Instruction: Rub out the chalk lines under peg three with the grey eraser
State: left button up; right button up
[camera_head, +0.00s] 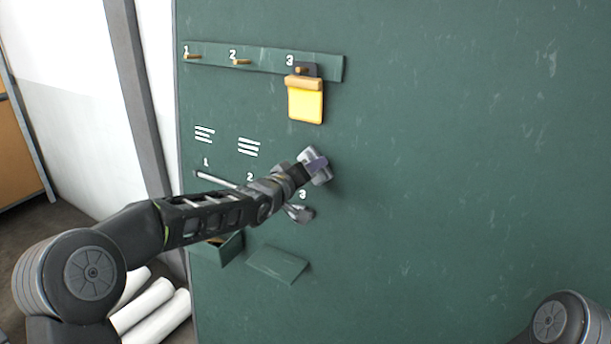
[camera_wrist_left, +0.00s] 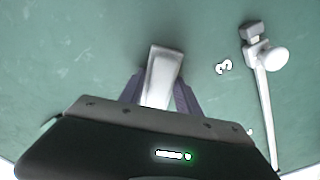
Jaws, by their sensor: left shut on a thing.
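Peg three (camera_head: 301,70) sits under a painted 3 on the green rail, with a yellow tag (camera_head: 306,103) hanging from it. My left gripper (camera_head: 316,165) is shut on the grey eraser (camera_head: 309,155), below the tag and close to the green panel. The eraser also shows between the purple fingers in the left wrist view (camera_wrist_left: 162,72). I cannot tell if it touches the panel. Chalk lines show below peg one (camera_head: 204,134) and peg two (camera_head: 249,147). No chalk lines show around the eraser; the patch behind it is hidden. My right gripper is out of view.
A metal lever (camera_wrist_left: 268,60) beside a lower 3 is close to my left gripper; its end also shows in the head view (camera_head: 300,214). Small green ledges (camera_head: 278,264) jut out lower down. White rolls (camera_head: 157,306) lie at lower left. The panel's right side is clear.

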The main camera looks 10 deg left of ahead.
pick_arm(q)
jog(key=shift+s+d, duration=0.1)
jog(key=shift+d, duration=0.25)
jog(key=shift+d+r, duration=0.1)
jog(key=shift+b, duration=0.3)
jog(key=shift+d, duration=0.1)
jog(key=shift+w+a+r+p, duration=0.1)
jog(key=shift+w+a+p, duration=0.05)
jog(key=shift+a+p, duration=0.45)
jog(key=shift+w+a+p, duration=0.15)
jog(key=shift+a+p, duration=0.3)
jog(key=shift+p, duration=0.1)
jog(key=shift+w+a+p, duration=0.2)
jog(key=shift+a+p, duration=0.3)
jog(key=shift+p, duration=0.1)
jog(key=shift+a, duration=0.15)
